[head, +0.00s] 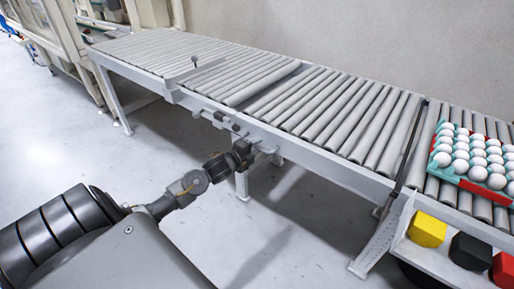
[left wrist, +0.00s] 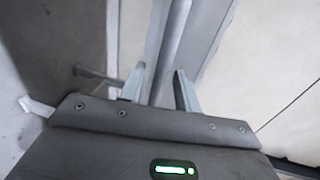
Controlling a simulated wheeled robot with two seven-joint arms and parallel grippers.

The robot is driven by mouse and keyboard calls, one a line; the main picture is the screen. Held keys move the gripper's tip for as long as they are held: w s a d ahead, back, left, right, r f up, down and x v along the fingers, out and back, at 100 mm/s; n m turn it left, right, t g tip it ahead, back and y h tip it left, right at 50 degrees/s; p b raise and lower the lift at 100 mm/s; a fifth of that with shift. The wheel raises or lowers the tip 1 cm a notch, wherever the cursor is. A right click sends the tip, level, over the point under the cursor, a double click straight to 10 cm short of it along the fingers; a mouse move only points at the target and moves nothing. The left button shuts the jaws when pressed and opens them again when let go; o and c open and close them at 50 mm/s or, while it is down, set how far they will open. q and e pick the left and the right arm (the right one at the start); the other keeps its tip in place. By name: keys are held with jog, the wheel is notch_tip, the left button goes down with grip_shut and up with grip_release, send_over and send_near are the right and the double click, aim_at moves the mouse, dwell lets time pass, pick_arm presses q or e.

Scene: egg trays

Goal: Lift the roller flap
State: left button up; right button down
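The roller flap (head: 335,112) is a section of grey rollers in the long conveyor, lying level with the rest. A dark gap separates it from the rollers to its left. My left gripper (head: 268,150) is low at the near side of the conveyor frame, beside a support leg. In the left wrist view the two fingers of my left gripper (left wrist: 160,88) stand apart, with a grey bar (left wrist: 172,50) showing between or beyond them. Whether they touch the bar is unclear. My right gripper is not in view.
A tray of white eggs (head: 441,155) sits on the rollers at the right. Yellow, black and red blocks (head: 427,230) stand below it. A small knobbed post (head: 194,59) rises from the left part of the conveyor. The floor (head: 150,170) in front is clear.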

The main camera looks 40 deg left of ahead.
pick_arm(q)
jog(key=shift+w+f, duration=0.1)
jog(key=shift+w, duration=0.3)
jog(key=shift+c, duration=0.2)
grip_shut()
